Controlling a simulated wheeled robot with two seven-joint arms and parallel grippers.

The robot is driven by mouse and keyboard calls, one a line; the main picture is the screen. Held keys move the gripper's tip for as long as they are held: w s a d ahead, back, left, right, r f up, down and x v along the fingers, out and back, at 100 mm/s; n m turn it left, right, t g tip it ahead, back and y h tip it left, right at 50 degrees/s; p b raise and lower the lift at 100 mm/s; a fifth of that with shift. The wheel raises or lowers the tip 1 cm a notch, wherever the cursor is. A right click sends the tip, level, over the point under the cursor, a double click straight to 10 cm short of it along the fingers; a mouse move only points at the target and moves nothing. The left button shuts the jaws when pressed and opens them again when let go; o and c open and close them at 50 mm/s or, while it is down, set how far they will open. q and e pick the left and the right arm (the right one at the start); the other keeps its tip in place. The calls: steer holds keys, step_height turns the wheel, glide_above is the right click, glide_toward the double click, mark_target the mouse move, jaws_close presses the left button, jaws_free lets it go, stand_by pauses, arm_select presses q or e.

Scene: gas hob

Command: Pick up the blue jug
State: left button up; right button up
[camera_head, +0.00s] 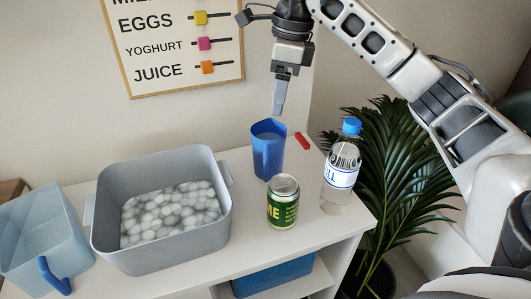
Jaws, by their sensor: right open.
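The blue jug (268,158) stands upright on the white shelf top, near the wall, with its open mouth facing up. My right gripper (278,108) points down just above the jug's rim, near its back right side. It is empty and seems apart from the jug. Its fingers are seen nearly edge-on. My left gripper is not in this view.
A green can (283,203) and a clear bottle with a blue cap (342,172) stand close in front and right. A small red object (302,141) lies behind. A grey tub (102,225) of white balls and a pale blue container (45,238) stand left. A plant (395,170) is right.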

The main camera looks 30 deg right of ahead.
glide_above(268, 149)
steer(key=f, duration=0.9)
steer(key=shift+s+d, duration=0.15)
steer(key=shift+d, duration=0.15)
steer(key=shift+a+f+p, duration=0.15)
steer(key=shift+f+p, duration=0.15)
steer(key=shift+f, duration=1.05)
steer(key=shift+a+f+p, duration=0.15)
steer(key=shift+f+p, duration=0.1)
steer(key=shift+f, duration=1.05)
steer(key=shift+w+r, duration=0.1)
steer(key=shift+w, duration=0.1)
jaws_close()
